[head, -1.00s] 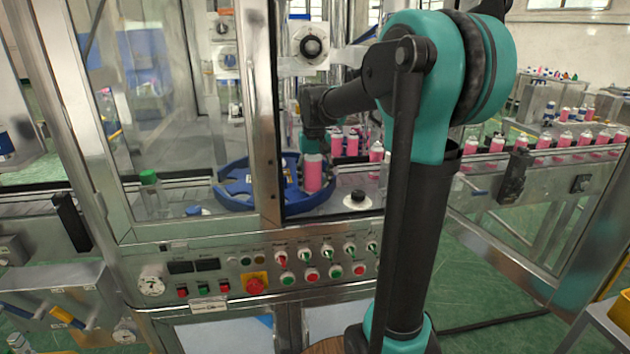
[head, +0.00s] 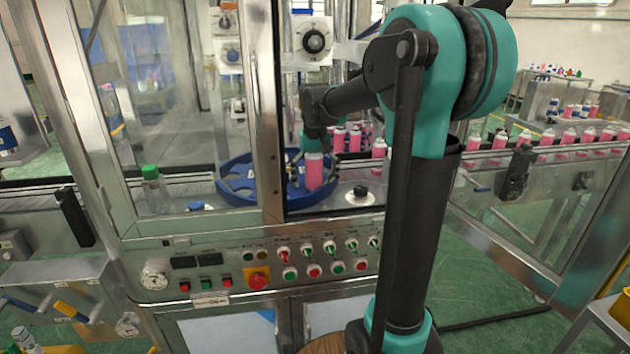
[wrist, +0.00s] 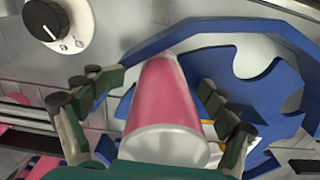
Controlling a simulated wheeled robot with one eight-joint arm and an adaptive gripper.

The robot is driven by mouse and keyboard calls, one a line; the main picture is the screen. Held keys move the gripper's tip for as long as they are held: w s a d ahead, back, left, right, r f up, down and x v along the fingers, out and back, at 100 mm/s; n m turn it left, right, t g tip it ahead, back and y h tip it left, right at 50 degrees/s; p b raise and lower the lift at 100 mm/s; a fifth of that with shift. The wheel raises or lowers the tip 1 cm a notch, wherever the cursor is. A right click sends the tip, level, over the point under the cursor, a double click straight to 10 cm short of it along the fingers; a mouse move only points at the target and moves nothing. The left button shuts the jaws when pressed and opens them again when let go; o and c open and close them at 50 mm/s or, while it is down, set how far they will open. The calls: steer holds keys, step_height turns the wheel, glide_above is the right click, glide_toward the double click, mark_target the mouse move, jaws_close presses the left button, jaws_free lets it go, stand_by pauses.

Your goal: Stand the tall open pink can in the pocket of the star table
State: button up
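The tall pink can (head: 314,173) with a silvery rim stands upright at the front right of the blue star table (head: 237,200). In the wrist view the pink can (wrist: 165,95) lies between my fingers, beside the scalloped blue star wheel (wrist: 255,85) and the curved blue guide. Its base is hard to see, so I cannot tell how fully it sits in the pocket. My gripper (head: 314,158) is around the can's upper part from above. In the wrist view its fingers are spread, with a clear gap at the left and a narrow one at the right.
A black-knobbed round part (head: 360,192) stands right of the star table. A green-capped bottle (head: 153,188) stands at the left. A metal door post (head: 268,120) is close to my gripper's left. Several pink cans stand on the conveyor behind.

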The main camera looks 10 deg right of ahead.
mark_target(314, 162)
step_height(314, 162, up, 12)
steer(key=shift+r, duration=0.1)
stand_by(0.6)
steer(key=shift+s, duration=0.1)
